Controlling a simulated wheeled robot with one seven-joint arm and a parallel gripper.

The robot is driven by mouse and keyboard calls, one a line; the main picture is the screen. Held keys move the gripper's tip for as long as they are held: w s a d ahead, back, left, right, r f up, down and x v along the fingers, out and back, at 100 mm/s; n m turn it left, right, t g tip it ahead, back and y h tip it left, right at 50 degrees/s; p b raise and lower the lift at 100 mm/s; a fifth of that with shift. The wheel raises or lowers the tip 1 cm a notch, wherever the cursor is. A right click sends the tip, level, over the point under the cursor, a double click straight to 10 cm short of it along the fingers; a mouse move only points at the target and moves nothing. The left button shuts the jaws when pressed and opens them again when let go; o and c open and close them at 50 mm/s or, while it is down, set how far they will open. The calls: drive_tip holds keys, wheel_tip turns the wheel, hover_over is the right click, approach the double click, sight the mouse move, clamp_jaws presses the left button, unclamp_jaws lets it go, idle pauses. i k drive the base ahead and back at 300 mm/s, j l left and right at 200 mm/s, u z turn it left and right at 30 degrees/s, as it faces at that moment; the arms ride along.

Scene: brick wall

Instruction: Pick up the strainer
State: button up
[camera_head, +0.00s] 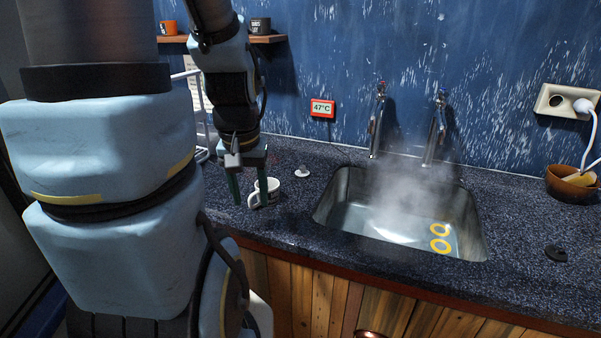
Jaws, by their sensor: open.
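A small pale disc with a raised knob (302,172), which looks like the strainer, lies on the dark counter behind and left of the sink. A small black round piece (556,253) lies on the counter right of the sink; I cannot tell whether it is a plug or another strainer. My gripper (251,201) points down over the counter, left of the pale disc and apart from it. Its two green fingers are spread open. A white mug (271,187) stands right at the fingers, partly hidden by the right one; I cannot tell whether they touch.
A bowl with utensils (571,188) stands at the right under a socket (566,102). A red display (322,108) reads 47°C. The counter's front left is clear.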

sight(302, 173)
drive_tip(key=k+l+u, duration=0.1)
drive_tip(key=l+u, duration=0.3)
drive_tip(key=k+l+u, duration=0.1)
drive_tip(key=u, duration=0.3)
drive_tip(key=k+l+u, duration=0.2)
drive_tip(key=u, duration=0.2)
drive_tip(key=l, duration=0.1)
